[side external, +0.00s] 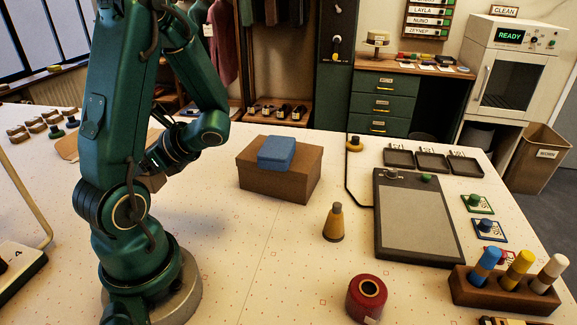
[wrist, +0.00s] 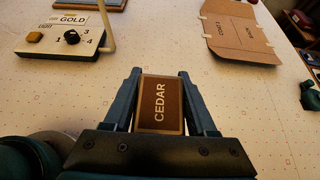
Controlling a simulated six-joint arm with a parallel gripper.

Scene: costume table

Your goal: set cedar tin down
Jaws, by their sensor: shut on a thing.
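The cedar tin (wrist: 160,104) is a brown box with a pale rim and the word CEDAR on its top, seen in the wrist view. My gripper (wrist: 160,78) is shut on it, with one dark blue finger along each side. The white, dotted tabletop (wrist: 230,85) lies beyond and around the tin; I cannot tell whether the tin touches it.
A flat cardboard piece (wrist: 242,38) lies at the right in the wrist view, and a control box with a knob (wrist: 62,38) at the left. In the side view, a brown box with a blue block (side external: 277,152) on it stands mid-table. The tabletop between is clear.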

